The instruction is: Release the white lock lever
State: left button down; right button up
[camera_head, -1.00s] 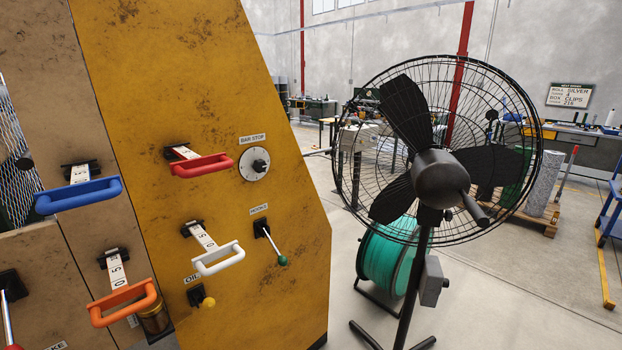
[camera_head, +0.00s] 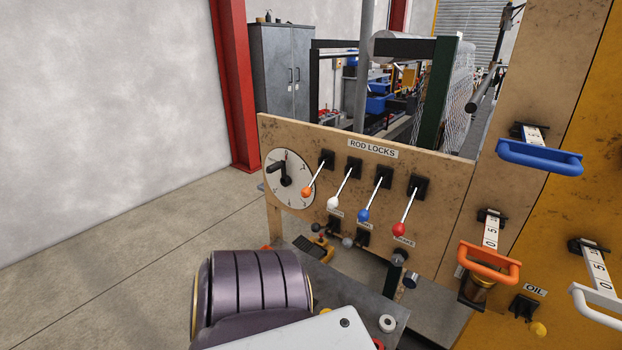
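The white lock lever (camera_head: 333,203) is a thin metal rod with a white ball knob. It sits on the tan panel (camera_head: 445,178) under the label "ROD LOCKS" (camera_head: 372,149). The rod slopes down and left from its black mount (camera_head: 353,166). It stands between the orange-knobbed lever (camera_head: 306,191) and the blue-knobbed lever (camera_head: 363,215). The red-knobbed lever (camera_head: 399,229) is farthest right. All of them hang at a similar slant. Nothing touches the white lever. Neither of my grippers shows; a part of my arm fills the bottom centre.
A round numbered dial (camera_head: 289,179) is left of the levers. Smaller controls sit below them, above a grey metal surface (camera_head: 352,290). Blue (camera_head: 540,157), orange (camera_head: 488,262) and white (camera_head: 600,308) handles stick out at right. The floor at left is clear.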

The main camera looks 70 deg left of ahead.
aim_at(332, 203)
jog(key=u, duration=2.1)
